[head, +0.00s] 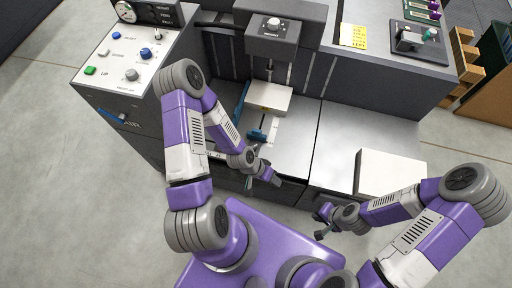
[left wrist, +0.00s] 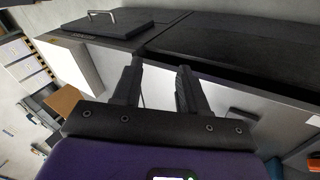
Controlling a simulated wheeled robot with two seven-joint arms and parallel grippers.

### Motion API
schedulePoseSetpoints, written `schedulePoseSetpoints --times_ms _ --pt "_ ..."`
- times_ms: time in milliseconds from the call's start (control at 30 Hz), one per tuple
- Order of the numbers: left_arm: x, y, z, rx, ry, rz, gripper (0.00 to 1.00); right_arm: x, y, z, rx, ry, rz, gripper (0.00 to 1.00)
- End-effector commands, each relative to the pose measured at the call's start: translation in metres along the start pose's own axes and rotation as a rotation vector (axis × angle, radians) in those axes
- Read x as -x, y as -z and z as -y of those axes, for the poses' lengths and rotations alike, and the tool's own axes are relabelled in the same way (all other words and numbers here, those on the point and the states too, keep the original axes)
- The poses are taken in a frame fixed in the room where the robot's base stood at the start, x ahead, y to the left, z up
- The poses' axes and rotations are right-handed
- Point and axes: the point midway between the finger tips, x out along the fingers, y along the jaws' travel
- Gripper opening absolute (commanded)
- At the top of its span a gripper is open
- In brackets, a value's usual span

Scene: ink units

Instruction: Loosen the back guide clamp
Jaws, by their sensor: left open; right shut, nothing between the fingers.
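A machine bed (head: 293,135) holds a pale stack (head: 268,97) under a dark head with a round knob. A blue guide (head: 241,101) stands along the stack's left side, and a small blue part with a pale lever (head: 257,135) lies in front of the stack. I cannot tell for certain which part is the back guide clamp. My left gripper (head: 264,179) is open and empty, over the front edge of the bed and apart from the blue parts. Its fingers (left wrist: 157,88) also show in the left wrist view. My right gripper (head: 321,223) is shut and empty, in front of the machine.
A control panel (head: 130,55) with coloured buttons stands at the left. A white block (head: 390,172) sits on the right side table. A yellow note (head: 353,36) and a small switch box (head: 418,43) are at the back right. The bed's right part is clear.

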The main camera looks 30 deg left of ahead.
Motion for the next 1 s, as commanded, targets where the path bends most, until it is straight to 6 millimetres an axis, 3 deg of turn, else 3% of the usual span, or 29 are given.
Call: schedulePoseSetpoints --times_ms 133,300,500,733,1000 --pt "0.002 0.033 0.041 -0.184 -0.031 -0.151 0.43 -0.017 0.001 -0.006 0.000 0.000 0.000 0.00" --pt "0.020 0.060 0.095 -0.412 0.029 -0.308 0.43 -0.029 0.001 -0.011 0.000 0.000 0.000 0.00" --pt "0.045 0.072 0.147 -0.602 0.145 -0.409 0.43 -0.037 0.002 -0.014 0.000 0.000 0.000 0.00" --pt "0.051 0.077 0.167 -0.679 0.199 -0.436 0.43 -0.043 0.002 -0.016 0.000 0.000 0.000 0.00" --pt "0.012 0.095 0.168 -0.679 0.196 -0.435 0.43 -0.059 0.003 -0.022 0.000 0.000 0.000 0.00"
